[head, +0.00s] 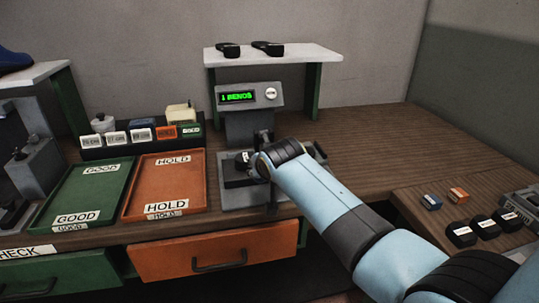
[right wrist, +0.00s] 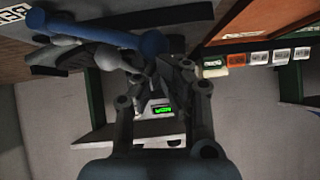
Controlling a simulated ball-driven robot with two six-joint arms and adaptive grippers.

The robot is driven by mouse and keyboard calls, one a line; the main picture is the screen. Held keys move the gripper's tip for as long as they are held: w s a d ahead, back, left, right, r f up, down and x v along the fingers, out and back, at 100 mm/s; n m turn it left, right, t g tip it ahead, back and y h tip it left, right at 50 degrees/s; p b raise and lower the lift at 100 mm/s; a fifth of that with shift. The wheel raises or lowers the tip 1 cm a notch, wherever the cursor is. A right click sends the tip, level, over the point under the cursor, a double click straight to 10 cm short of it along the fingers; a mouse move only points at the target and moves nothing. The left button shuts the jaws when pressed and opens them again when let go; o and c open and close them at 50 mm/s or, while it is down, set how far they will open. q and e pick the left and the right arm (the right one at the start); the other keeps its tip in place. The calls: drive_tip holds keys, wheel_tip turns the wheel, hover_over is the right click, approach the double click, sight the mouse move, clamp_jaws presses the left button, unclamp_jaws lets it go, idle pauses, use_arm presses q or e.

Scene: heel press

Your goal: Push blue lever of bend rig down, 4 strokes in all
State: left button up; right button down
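The grey bend rig (head: 248,128) stands at the middle of the bench, with a green display (head: 237,97) that seems to read "1 BENDS". The lever's blue end (right wrist: 152,42) shows in the right wrist view, just beyond my fingertips. In the head view my right arm covers the lever. My right gripper (right wrist: 164,76) is in front of the rig, its fingers drawn together with nothing seen between them. It is close to the lever, but I cannot tell whether it touches. My left gripper is in neither view.
A green GOOD tray (head: 112,171) and an orange HOLD tray (head: 136,196) lie left of the rig. A white shelf (head: 305,54) stands behind it. Several black pieces (head: 483,227) and small boxes (head: 458,194) lie at the right. The bench behind my right arm is clear.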

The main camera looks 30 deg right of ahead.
use_arm(q)
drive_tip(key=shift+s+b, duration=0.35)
drive_tip(key=shift+b, duration=0.3)
use_arm(e)
drive_tip(key=v, duration=1)
drive_tip(key=shift+a, duration=0.2)
drive_tip(key=shift+r, duration=0.1)
